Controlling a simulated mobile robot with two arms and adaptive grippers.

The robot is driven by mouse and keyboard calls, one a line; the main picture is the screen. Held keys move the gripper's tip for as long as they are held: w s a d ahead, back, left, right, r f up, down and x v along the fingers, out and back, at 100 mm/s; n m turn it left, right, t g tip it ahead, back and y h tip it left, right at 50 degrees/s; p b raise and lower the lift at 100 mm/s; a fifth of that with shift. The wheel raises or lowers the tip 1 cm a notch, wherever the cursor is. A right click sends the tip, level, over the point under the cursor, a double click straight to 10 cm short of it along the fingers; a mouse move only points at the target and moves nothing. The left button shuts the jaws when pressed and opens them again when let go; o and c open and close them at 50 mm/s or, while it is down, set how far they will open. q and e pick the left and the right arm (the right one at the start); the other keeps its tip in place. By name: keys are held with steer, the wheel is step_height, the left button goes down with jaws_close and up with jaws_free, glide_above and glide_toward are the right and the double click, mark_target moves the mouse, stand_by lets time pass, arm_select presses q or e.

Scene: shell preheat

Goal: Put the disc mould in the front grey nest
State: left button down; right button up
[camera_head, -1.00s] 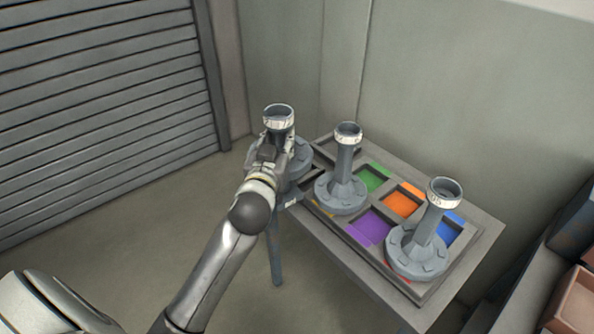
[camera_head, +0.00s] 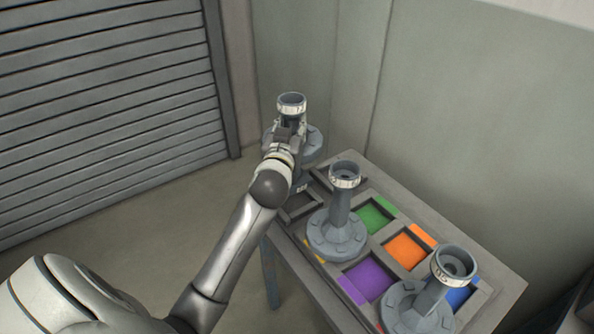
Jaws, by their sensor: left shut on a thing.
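My left gripper (camera_head: 289,130) is shut around the stem of a grey mould with a round bolted base (camera_head: 314,144) and a white-banded cup top. It holds the mould upright beyond the tray's far left end; the gripper hides part of the stem. The tray (camera_head: 383,231) has two bare grey nests at its left end: a nearer one (camera_head: 300,204), partly behind my arm, and a farther one (camera_head: 326,177). I cannot read the bands to tell the moulds apart. My right gripper is out of view.
Two similar moulds stand on the tray, one in the middle (camera_head: 338,232) at a yellow-edged nest, one at the lower right (camera_head: 408,303). Green (camera_head: 374,218), orange (camera_head: 406,250) and purple (camera_head: 368,280) nests are empty. A wall stands behind the table, a shutter at left.

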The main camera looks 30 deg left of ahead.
arm_select(q)
steer(key=f, duration=0.4)
steer(key=shift+s, duration=0.4)
step_height(320, 180, down, 3)
steer(key=shift+w+f, duration=0.1)
steer(key=shift+f, duration=0.1)
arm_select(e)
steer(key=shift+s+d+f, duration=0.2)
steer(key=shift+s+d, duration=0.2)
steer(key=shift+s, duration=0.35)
arm_select(q)
steer(key=c, duration=1.5)
jaws_free()
steer(key=shift+f+b, duration=0.15)
steer(key=shift+b, duration=0.15)
steer(key=o, duration=0.4)
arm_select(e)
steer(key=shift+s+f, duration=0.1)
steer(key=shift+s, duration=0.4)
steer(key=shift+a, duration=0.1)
